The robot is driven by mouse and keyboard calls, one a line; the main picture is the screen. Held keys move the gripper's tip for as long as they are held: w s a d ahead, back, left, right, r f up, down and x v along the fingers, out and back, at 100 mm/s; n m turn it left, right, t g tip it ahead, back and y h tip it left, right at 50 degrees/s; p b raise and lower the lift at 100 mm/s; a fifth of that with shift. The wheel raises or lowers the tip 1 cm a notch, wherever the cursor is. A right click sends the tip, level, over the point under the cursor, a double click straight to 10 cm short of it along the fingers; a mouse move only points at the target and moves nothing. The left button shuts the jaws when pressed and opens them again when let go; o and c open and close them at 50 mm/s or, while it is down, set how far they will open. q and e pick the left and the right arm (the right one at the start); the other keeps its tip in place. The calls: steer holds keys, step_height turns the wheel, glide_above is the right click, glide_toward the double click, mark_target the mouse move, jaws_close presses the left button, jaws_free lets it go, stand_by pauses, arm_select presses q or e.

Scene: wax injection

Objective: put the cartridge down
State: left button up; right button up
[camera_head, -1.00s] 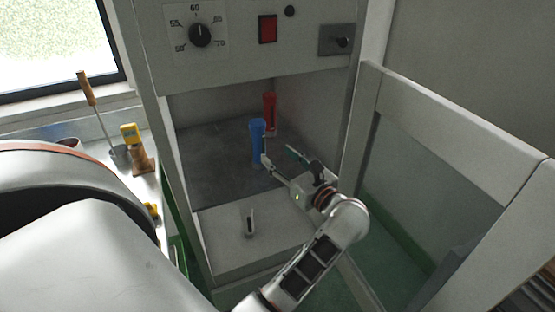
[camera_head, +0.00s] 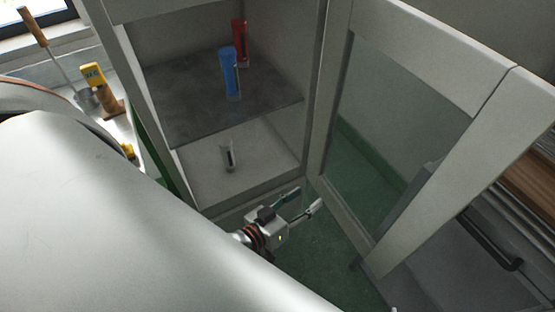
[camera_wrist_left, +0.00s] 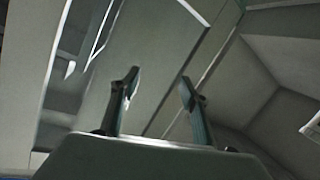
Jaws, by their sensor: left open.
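A blue cartridge (camera_head: 229,72) stands upright on the dark shelf (camera_head: 180,118) inside the open cabinet. A red cartridge (camera_head: 239,42) stands behind it, a little to the right. The frames do not tell which one the task means. My left gripper (camera_head: 306,200) is open and empty, in front of and below the cabinet opening, well apart from both cartridges. In the left wrist view its two fingers (camera_wrist_left: 158,92) are spread with nothing between them. My right gripper is not in view.
The cabinet's glazed door (camera_head: 400,125) stands open on the right, close to my left gripper. A small upright handle (camera_head: 228,157) is on the pale ledge below the shelf. A side bench at left holds a yellow-topped tool (camera_head: 95,76) and a wooden-handled tool (camera_head: 34,27).

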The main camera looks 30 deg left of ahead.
arm_select(q)
steer(key=s+a+f+m+g+y, duration=0.1)
steer(key=s+f+m+g, duration=0.3)
steer(key=s+f, duration=0.5)
steer(key=shift+s+a+f+m+g, duration=0.3)
steer(key=shift+s+a+f+m, duration=0.15)
steer(key=shift+m, duration=0.25)
